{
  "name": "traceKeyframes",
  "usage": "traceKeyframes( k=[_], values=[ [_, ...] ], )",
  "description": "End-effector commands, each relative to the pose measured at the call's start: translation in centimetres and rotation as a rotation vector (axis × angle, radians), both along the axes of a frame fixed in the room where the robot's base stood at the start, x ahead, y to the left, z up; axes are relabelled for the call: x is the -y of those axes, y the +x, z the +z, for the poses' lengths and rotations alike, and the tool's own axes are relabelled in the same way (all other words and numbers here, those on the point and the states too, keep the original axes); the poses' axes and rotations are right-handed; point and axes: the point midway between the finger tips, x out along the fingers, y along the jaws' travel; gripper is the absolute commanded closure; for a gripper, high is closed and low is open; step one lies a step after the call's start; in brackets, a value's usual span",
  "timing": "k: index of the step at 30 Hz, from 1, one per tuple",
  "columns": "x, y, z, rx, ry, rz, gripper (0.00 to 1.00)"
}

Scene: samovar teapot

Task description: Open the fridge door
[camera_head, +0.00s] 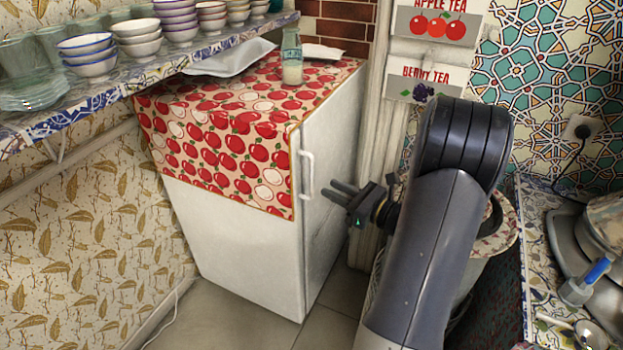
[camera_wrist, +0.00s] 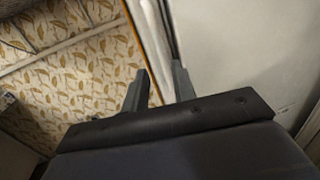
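The white fridge (camera_head: 240,240) stands against the left wall with a red apple-print cloth (camera_head: 225,150) over its top and upper side. Its door (camera_head: 335,165) is the narrow face on the right and looks closed. A white vertical handle (camera_head: 307,175) sits at the door's left edge. My gripper (camera_head: 328,188) is just right of the handle, its fingers pointing towards it; I cannot tell whether they touch it.
A glass bottle (camera_head: 292,62) and a white tray (camera_head: 232,60) are on the fridge top. A shelf with bowls (camera_head: 90,55) overhangs the left. A large pot (camera_head: 495,235) stands behind my arm, and a counter (camera_head: 540,240) is at right. Tiled floor (camera_head: 225,320) before the fridge is clear.

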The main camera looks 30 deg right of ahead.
Motion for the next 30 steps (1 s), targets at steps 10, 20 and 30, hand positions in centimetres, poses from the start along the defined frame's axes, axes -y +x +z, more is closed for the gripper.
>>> traceKeyframes(
  k=[10,20,30],
  values=[
    [-2.7,5.3,0.0,0.0,-0.001,0.003,0.74],
    [-3.3,6.6,0.0,-0.001,0.0,-0.001,0.74],
    [-3.3,6.6,0.0,0.0,0.0,0.0,0.89]
  ],
)
